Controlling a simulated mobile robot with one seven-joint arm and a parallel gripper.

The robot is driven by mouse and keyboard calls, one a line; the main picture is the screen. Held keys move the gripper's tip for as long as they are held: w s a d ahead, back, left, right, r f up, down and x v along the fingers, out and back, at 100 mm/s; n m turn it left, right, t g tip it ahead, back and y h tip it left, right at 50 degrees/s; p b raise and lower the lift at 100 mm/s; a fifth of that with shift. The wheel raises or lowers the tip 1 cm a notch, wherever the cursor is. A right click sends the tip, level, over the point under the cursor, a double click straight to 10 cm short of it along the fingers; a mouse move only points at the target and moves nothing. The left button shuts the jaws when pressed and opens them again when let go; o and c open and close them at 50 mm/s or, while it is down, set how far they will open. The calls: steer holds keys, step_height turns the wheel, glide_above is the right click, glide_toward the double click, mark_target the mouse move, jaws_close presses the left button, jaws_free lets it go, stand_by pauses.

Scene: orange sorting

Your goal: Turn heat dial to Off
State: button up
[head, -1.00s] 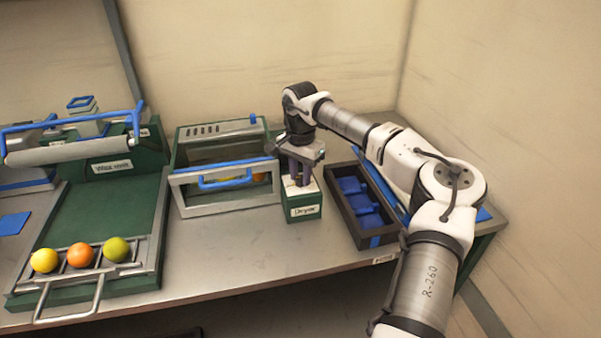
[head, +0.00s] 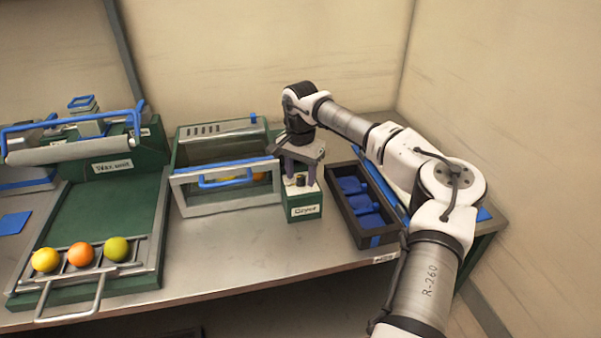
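The heat dial (head: 300,180) is a small dark knob on the pale top of the green control box (head: 304,210), whose front label seems to read "Dryer". My gripper (head: 301,171) is just above and behind the dial, pointing down. Its two fingers are spread with the dial showing between and below them, so it looks open and empty. The dial's pointer and any setting marks are too small to read.
The dryer (head: 225,200) with a blue handle stands left of the box, with fruit inside. Left is the wax unit (head: 110,206) with a yellow, an orange and a green fruit in front.

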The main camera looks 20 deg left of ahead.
mark_target(301, 177)
step_height(301, 177, up, 14)
steer(key=b, duration=0.2)
stand_by(0.4)
steer(key=shift+f, duration=0.1)
